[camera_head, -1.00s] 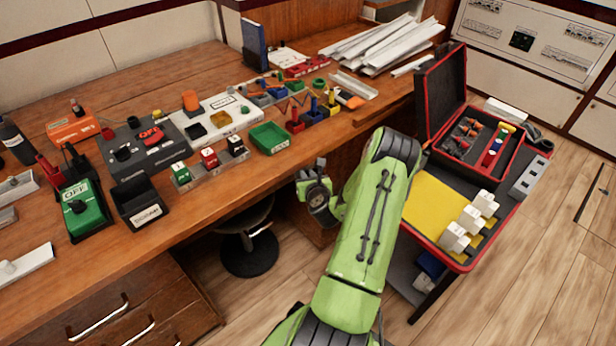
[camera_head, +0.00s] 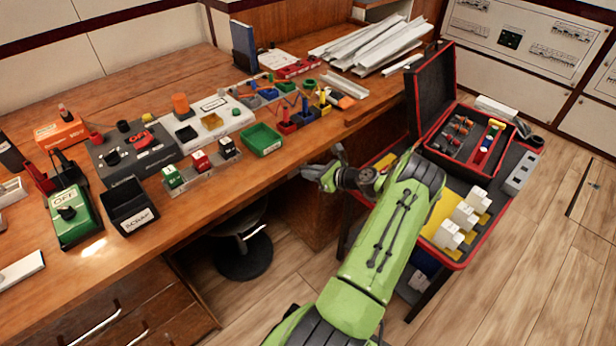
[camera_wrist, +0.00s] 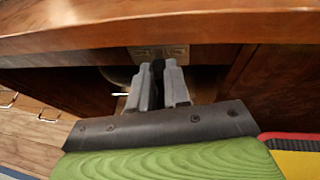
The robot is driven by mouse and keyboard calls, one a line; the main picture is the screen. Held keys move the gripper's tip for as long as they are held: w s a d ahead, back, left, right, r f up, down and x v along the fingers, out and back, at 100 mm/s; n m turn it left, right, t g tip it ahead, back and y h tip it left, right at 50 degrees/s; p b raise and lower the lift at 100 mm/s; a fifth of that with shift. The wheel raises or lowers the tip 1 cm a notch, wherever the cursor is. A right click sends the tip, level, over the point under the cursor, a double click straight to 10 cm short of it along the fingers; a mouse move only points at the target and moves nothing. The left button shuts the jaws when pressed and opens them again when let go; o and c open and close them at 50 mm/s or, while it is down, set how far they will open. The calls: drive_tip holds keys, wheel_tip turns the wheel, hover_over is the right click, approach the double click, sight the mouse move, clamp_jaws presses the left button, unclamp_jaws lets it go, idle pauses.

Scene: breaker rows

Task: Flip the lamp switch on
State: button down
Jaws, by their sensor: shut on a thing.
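No thing in view is clearly labelled as the lamp switch. A green box (camera_head: 75,222) with a black knob and an "OFF" label stands at the left of the bench. A dark grey box (camera_head: 165,153) with a red switch and black knobs stands behind and right of it. My gripper (camera_head: 314,173) is by the bench's front edge, well to the right of both boxes. In the wrist view its two grey fingers (camera_wrist: 159,88) are close together under the bench edge. A dark, narrow shape lies between them, and I cannot make out what it is.
The wooden bench (camera_head: 190,225) has its front edge by my gripper. A green tray (camera_head: 262,140), small coloured blocks and a black labelled holder (camera_head: 128,207) stand on it. A stool (camera_head: 243,258) is below. A red-trimmed cart (camera_head: 500,205) with an open case is at right.

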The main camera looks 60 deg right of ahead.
drive_tip(key=shift+w+d+n+y, duration=0.1)
drive_tip(key=shift+d+n+y, duration=0.35)
drive_tip(key=shift+n+y, duration=0.45)
drive_tip(key=shift+w+d+n+y, duration=0.1)
drive_tip(key=shift+d+n+y, duration=0.3)
drive_tip(key=shift+n+y, duration=0.5)
drive_tip(key=shift+g+y, duration=0.3)
drive_tip(key=c, duration=1.1)
unclamp_jaws()
drive_tip(key=p+v, duration=0.3)
drive_tip(key=v, duration=1.3)
drive_tip(key=shift+w, duration=0.1)
